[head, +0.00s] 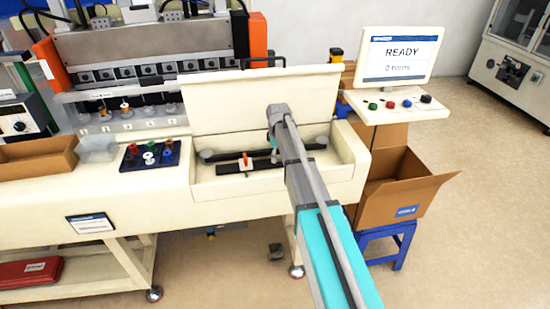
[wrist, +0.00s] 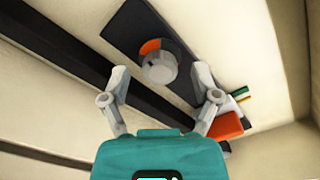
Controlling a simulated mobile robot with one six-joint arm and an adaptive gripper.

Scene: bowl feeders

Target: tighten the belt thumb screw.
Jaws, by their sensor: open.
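The thumb screw (wrist: 158,68) appears in the wrist view as a round grey knob with an orange mark on its side, on a black plate (wrist: 118,28). My gripper (wrist: 160,80) is open, with one finger on each side of the knob and visible gaps between. How far the fingertips are above the plate I cannot tell. The dark belt (wrist: 60,62) runs diagonally at the left. In the head view my gripper (head: 274,146) reaches down into the open cream bay, and the belt (head: 228,156) lies on its floor. I cannot make out the knob there.
An orange block (wrist: 226,126) is close to my right finger in the wrist view. The bay's raised lid (head: 225,105) stands behind my arm, and its front wall (head: 235,187) is low. A screen (head: 398,52) reads READY, beside an open cardboard box (head: 405,190).

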